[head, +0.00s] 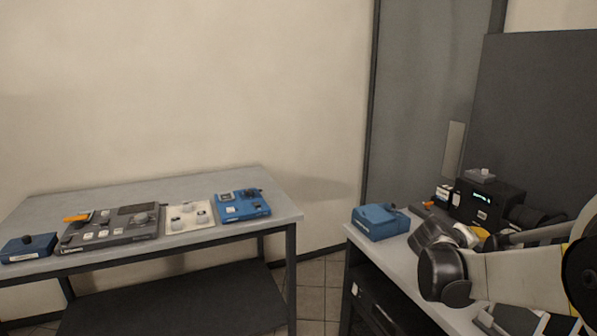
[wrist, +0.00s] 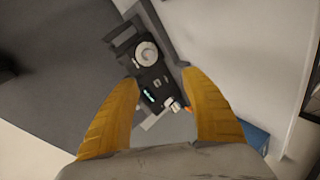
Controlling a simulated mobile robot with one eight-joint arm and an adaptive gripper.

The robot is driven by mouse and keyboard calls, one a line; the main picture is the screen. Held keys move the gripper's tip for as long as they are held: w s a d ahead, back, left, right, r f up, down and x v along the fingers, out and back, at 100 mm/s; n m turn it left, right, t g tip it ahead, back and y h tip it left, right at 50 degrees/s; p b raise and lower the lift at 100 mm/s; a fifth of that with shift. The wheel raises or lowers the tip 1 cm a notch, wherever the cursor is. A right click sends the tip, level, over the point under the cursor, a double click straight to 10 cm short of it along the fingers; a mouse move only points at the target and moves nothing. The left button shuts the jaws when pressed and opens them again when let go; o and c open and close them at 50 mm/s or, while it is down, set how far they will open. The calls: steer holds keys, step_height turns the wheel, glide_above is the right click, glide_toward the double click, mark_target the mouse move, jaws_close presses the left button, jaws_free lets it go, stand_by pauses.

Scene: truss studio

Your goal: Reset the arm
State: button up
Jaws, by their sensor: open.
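My gripper (wrist: 159,80) shows in the wrist view as two yellow fingers spread apart, with nothing held between them. Beyond the fingertips is a black device (wrist: 126,42) with a pale round part on top and a small lit display. I cannot tell how far the fingertips are from it. In the head view my arm reaches in from the right, over the right-hand bench. My gripper is hard to make out there, mostly hidden behind my arm.
The right bench (head: 405,246) holds a blue box (head: 380,222) and a black unit with a lit display (head: 487,205). The left table (head: 80,202) holds a grey panel (head: 118,236), a white tray (head: 204,226) and blue boxes (head: 242,212). Tiled floor (head: 318,272) shows between them.

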steer(key=s+a+f+m+y, duration=0.2)
steer(key=s+a+y, duration=0.8)
steer(key=s+a, duration=1.5)
steer(key=s+f, duration=0.1)
steer(key=s, duration=0.1)
steer(key=shift+s+a+f+y, duration=0.3)
steer(key=shift+s+a+f, duration=0.05)
stand_by(1.5)
